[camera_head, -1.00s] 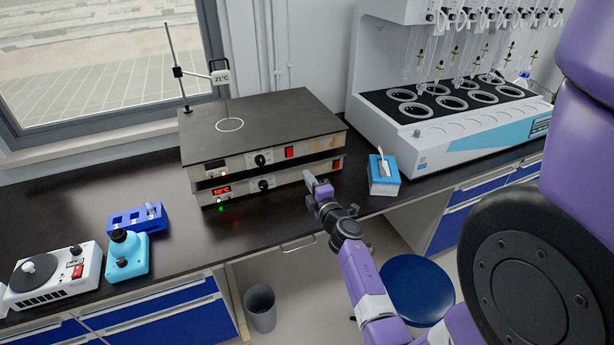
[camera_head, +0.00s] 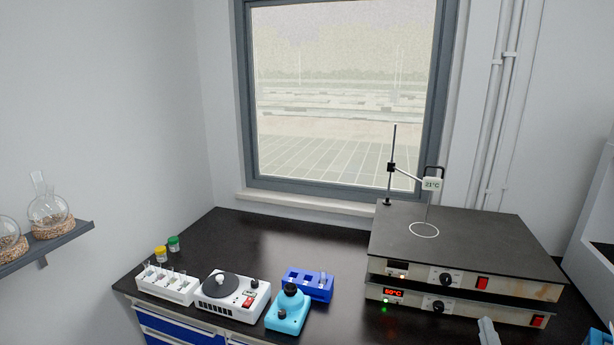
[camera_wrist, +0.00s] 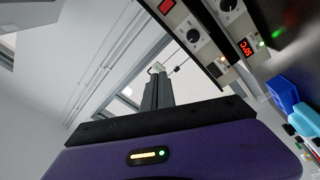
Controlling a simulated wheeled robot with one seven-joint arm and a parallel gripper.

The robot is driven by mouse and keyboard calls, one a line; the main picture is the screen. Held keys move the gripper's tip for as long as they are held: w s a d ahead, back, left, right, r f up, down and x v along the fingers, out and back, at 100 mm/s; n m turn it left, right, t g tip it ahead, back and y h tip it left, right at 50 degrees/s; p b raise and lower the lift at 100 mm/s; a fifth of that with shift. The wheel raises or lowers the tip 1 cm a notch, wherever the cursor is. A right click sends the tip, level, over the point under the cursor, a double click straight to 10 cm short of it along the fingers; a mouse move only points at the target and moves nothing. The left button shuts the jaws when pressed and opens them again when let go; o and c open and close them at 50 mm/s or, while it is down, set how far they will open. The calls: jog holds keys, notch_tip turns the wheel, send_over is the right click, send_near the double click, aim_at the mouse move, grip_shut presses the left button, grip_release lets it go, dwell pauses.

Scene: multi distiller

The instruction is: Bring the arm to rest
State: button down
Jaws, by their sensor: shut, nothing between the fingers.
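My gripper (camera_head: 488,331) shows only as a grey tip at the bottom edge of the head view, in front of the right part of the hotplate stack (camera_head: 455,289). In the wrist view my gripper (camera_wrist: 158,92) stands up from its dark mount, its grey fingers together with nothing between them. The hotplate fronts (camera_wrist: 208,40) lie to the upper right in that view, apart from the fingers. The rest of my arm is out of the head view.
On the black bench (camera_head: 250,236) stand a white tube rack (camera_head: 165,287), a white stirrer (camera_head: 233,297), a light-blue device (camera_head: 288,312) and a blue rack (camera_head: 308,285). A shelf (camera_head: 40,246) with flasks is at left.

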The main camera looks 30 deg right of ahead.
jog(key=s+a+m+t+y+b, duration=0.1)
jog(key=s+a+m+t+y, duration=0.15)
jog(key=a, duration=1.05)
jog(key=s+a+m+t+y+b, duration=0.1)
jog(key=a+y, duration=0.3)
jog(key=a, duration=1)
jog(key=s+a+n+g+y+b, duration=0.1)
jog(key=s+a+g+y+b, duration=0.1)
jog(key=s+a+y, duration=0.6)
jog(key=s+a+f, duration=0.1)
jog(key=s+a, duration=0.3)
jog(key=a, duration=0.3)
jog(key=shift+s+a+n, duration=0.35)
jog(key=shift+s+a, duration=0.05)
